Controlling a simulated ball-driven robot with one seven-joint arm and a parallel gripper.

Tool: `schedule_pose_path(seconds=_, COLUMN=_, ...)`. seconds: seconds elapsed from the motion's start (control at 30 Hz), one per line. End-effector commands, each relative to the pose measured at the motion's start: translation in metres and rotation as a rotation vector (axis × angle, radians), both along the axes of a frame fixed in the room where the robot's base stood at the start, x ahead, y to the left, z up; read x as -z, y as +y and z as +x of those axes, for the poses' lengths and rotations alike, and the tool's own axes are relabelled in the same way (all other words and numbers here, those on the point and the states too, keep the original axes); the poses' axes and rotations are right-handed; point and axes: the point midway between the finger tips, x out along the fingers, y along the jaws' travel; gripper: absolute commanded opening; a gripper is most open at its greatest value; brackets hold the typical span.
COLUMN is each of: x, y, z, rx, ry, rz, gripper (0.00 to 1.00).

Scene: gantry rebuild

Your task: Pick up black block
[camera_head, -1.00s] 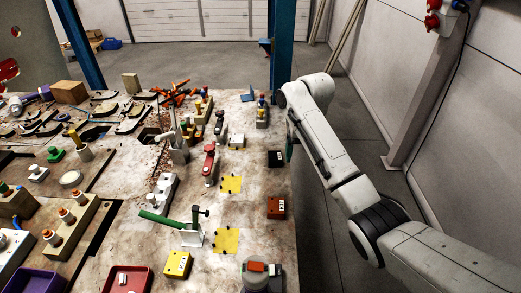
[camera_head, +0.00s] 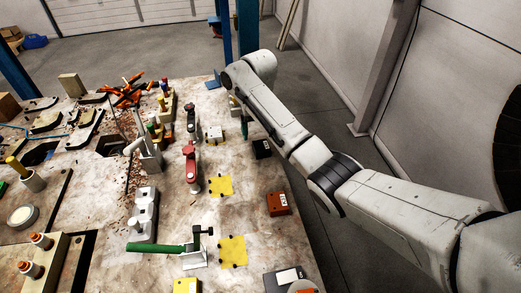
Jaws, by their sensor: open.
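The black block (camera_head: 262,148) lies on the table near its right edge, with a small white mark on it. My gripper (camera_head: 244,128) is mostly hidden behind my arm; only a narrow green and dark part of it shows. It is just left of and beyond the black block in the picture, and no block shows in it. It is open. I cannot tell its exact height above the table.
A red-brown block (camera_head: 278,204) lies nearer along the same edge. Yellow pads (camera_head: 220,186) lie left of it. A red clamp (camera_head: 190,163) and a green-handled clamp (camera_head: 195,250) stand farther left. A blue post (camera_head: 247,25) rises behind the table.

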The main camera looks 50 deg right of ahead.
Motion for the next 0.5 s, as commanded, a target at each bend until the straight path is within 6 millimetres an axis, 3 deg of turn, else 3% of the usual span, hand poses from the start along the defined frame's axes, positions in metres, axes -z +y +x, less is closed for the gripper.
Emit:
schedule_pose_path(seconds=0.33, x=0.042, y=-0.002, z=-0.008, rx=0.0, ry=0.004, rz=0.0, gripper=0.83)
schedule_pose_path(seconds=0.5, x=0.054, y=-0.002, z=-0.008, rx=0.0, ry=0.001, rz=0.0, gripper=0.83)
